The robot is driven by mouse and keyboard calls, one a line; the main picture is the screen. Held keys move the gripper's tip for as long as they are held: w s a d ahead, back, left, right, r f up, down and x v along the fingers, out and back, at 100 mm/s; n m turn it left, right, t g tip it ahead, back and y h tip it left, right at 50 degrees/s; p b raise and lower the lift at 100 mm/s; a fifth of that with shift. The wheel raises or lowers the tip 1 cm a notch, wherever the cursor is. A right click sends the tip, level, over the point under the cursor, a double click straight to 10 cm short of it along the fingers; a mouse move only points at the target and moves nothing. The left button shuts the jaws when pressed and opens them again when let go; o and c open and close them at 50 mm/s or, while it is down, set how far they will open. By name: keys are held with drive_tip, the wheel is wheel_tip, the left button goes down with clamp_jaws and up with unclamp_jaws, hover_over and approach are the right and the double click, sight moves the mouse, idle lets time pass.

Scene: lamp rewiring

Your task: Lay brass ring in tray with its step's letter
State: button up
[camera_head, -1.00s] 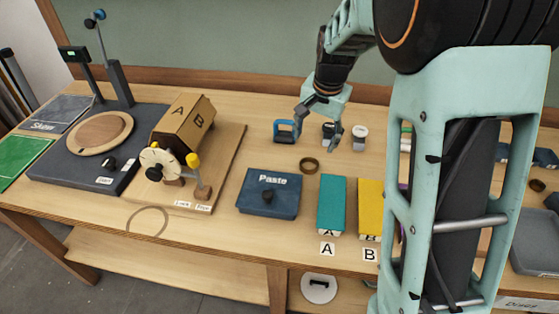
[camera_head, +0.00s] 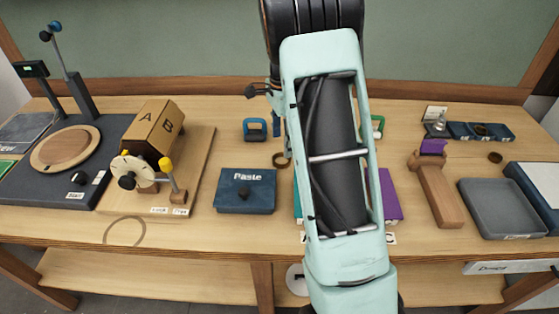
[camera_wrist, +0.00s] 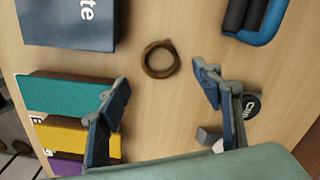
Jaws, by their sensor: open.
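A brown, brass-like ring (camera_wrist: 160,59) lies flat on the table in the wrist view, just beyond and between my open fingertips. My gripper (camera_wrist: 161,82) is empty, its fingers apart. In the head view the ring (camera_head: 283,159) shows at the left edge of my arm, which hides my gripper. A teal box (camera_wrist: 65,93), a yellow box (camera_wrist: 75,137) and a purple box (camera_wrist: 66,166) lie side by side left of my gripper in the wrist view. In the head view my arm covers most of them and their letter cards. A grey tray (camera_head: 503,232) sits at the right.
A blue "Paste" box (camera_head: 245,191) stands left of the ring, and a blue-handled item (camera_head: 255,129) behind it. A blue compartment tray (camera_head: 458,131) and another small dark ring (camera_head: 495,157) are at the back right.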

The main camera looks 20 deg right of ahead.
sight(282, 162)
drive_tip(key=shift+f+p, duration=0.3)
drive_tip(key=shift+f, duration=2.7)
drive_tip(key=c, duration=1.3)
drive_tip(key=shift+r, duration=0.1)
